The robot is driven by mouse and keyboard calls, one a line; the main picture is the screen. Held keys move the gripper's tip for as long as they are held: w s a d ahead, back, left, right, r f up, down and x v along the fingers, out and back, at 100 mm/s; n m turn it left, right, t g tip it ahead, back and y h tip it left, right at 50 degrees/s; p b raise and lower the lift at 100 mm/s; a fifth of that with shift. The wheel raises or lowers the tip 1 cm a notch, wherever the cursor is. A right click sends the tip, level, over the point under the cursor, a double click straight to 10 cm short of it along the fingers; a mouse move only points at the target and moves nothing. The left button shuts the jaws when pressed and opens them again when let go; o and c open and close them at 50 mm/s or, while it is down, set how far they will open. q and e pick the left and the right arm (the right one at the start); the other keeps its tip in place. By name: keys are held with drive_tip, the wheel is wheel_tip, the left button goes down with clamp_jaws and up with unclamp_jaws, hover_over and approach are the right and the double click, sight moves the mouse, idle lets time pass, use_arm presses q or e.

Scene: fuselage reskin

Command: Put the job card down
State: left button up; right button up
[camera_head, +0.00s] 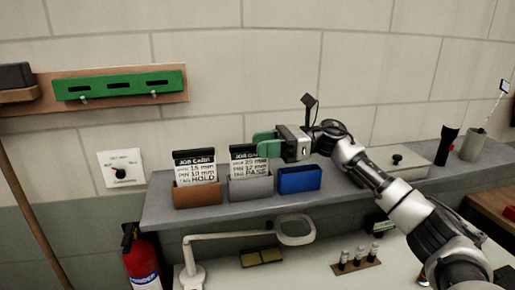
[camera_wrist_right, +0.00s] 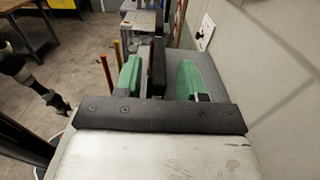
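One job card (camera_head: 201,171), marked HOLD, stands in a brown holder (camera_head: 197,194) on the grey shelf. A second job card (camera_head: 247,166), marked PASS, stands upright in a grey holder (camera_head: 250,188) to its right. My right gripper (camera_head: 267,145) is at the upper right edge of the PASS card and covers part of it. In the right wrist view, its green fingers (camera_wrist_right: 160,79) are apart, with a dark upright piece (camera_wrist_right: 157,68) between them and a gap on the right side. I cannot tell whether a finger touches it.
A blue box (camera_head: 299,179) sits on the shelf (camera_head: 225,210) right of the grey holder. A flat box (camera_head: 398,166), a dark cylinder (camera_head: 446,146) and a grey cup (camera_head: 473,146) stand further right. A lamp (camera_head: 240,236) is below.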

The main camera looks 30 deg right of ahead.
drive_tip(key=b+v, duration=0.3)
drive_tip(key=v, duration=0.7)
drive_tip(key=shift+d, duration=0.25)
